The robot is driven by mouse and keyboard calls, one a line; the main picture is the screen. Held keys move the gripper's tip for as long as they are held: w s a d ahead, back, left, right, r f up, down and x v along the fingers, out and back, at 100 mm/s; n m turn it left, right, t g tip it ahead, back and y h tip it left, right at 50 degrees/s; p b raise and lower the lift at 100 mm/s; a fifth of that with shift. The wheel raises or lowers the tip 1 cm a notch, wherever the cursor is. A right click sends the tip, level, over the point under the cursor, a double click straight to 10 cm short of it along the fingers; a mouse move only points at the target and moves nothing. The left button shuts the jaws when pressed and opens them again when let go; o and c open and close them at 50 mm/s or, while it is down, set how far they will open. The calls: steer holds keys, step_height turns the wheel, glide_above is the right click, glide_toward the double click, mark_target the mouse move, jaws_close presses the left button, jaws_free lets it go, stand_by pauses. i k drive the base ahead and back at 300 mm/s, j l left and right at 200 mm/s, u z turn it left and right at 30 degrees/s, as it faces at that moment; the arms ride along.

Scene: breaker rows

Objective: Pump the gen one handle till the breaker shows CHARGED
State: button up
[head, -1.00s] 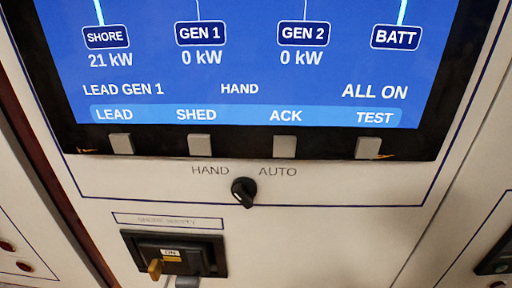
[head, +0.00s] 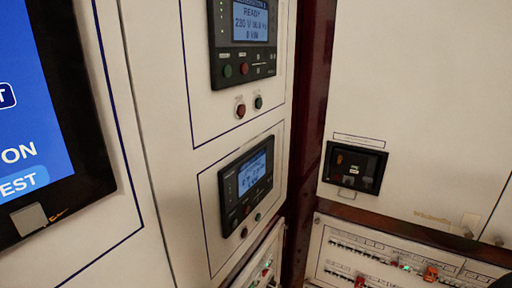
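Neither a gen one label nor the word CHARGED can be read in the head view. A dark breaker-like unit (head: 353,168) sits in the pale panel at right, under a small label too blurred to read. I cannot tell if it is the gen one breaker, and no pump handle is clear on it. My gripper is not in view.
A large screen (head: 22,130) is cut off at left. An upper controller (head: 244,40) reads READY, with a lower controller (head: 246,185) below it. A dark red post (head: 308,120) divides the panels. Rows of small breakers (head: 395,262) run along the lower right.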

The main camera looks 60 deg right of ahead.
mark_target(367, 180)
steer(key=z, duration=0.4)
steer(key=j+z, duration=0.15)
steer(key=z, duration=0.3)
steer(key=j+z, duration=0.1)
steer(key=z, duration=0.3)
steer(key=j+z, duration=0.1)
steer(key=z, duration=0.7)
